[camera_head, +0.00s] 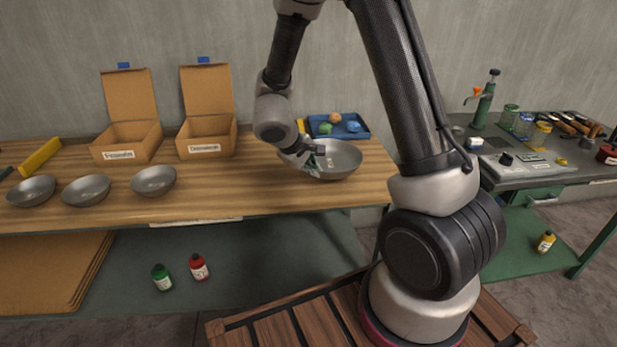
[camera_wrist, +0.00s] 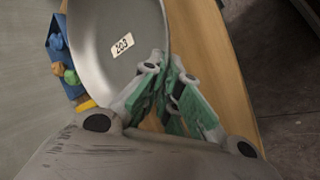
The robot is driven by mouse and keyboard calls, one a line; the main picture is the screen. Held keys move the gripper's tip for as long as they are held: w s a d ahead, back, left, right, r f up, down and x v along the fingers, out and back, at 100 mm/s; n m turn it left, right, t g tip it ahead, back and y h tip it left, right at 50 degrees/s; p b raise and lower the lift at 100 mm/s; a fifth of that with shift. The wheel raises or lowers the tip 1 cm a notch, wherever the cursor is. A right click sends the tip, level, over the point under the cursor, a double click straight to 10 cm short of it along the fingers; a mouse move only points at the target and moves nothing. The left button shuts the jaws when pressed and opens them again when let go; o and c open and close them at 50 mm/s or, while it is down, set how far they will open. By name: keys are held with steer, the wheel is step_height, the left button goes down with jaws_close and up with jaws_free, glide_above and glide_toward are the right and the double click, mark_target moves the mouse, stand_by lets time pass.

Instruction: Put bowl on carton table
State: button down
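A grey metal bowl (camera_head: 340,160) is at the right part of the wooden carton table (camera_head: 235,182), in front of a blue tray. I cannot tell whether it rests on the tabletop or hangs slightly above it. In the wrist view the bowl (camera_wrist: 105,35) fills the upper middle, with a "203" label inside. In the wrist view my gripper's (camera_wrist: 163,68) green-padded fingers close together on the rim. The exact contact is partly hidden by the fingertips.
Several other grey bowls, such as one (camera_head: 154,181), stand at the table's left front. Two open cartons (camera_head: 126,143) (camera_head: 206,138) stand at the back. The blue tray (camera_head: 365,129) holds small coloured items. Table space between the cartons and the gripper is clear. A grey workbench (camera_head: 535,170) is at right.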

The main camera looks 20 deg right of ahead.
step_height(320, 180, down, 3)
steer(key=shift+f, duration=0.15)
steer(key=c, duration=1.6)
jaws_free()
steer(key=shift+c, duration=0.2)
steer(key=shift+a, duration=0.1)
